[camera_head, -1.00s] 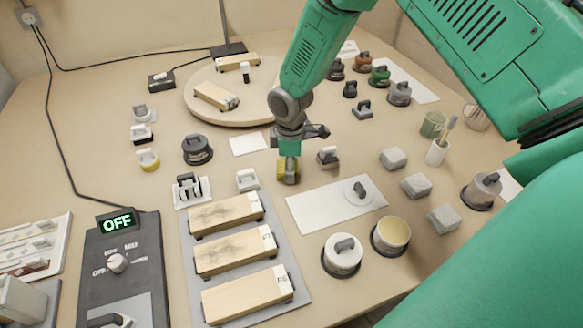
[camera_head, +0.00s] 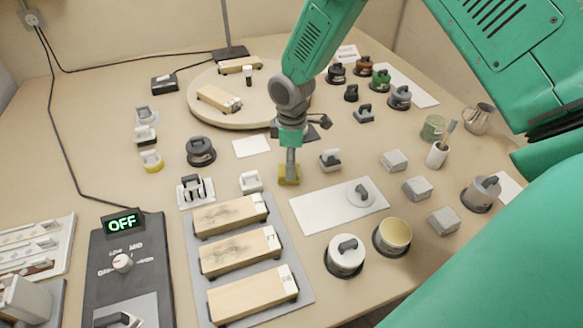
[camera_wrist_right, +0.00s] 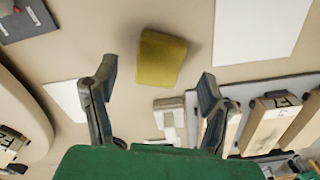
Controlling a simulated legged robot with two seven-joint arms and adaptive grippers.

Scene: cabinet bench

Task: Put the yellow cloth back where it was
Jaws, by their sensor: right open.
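The yellow cloth (camera_head: 289,176) is a small folded yellow pad on the bare table, just left of a small grey-handled block (camera_head: 330,160). My right gripper (camera_head: 291,160) points down above it. In the right wrist view the cloth (camera_wrist_right: 161,60) shows just beyond my right gripper's fingertips (camera_wrist_right: 158,77). The fingers are spread wide and empty, with the cloth in line with the gap between them. In the head view the near finger overlaps the cloth's top edge. My left gripper is not in view.
A white card (camera_head: 251,146) lies behind left of the cloth, and a white-handled block (camera_head: 250,182) stands to its left. A white sheet (camera_head: 320,209) with a round lid lies in front right. Wooden blocks on a grey mat (camera_head: 297,308) fill the front. A round board (camera_head: 200,110) lies behind.

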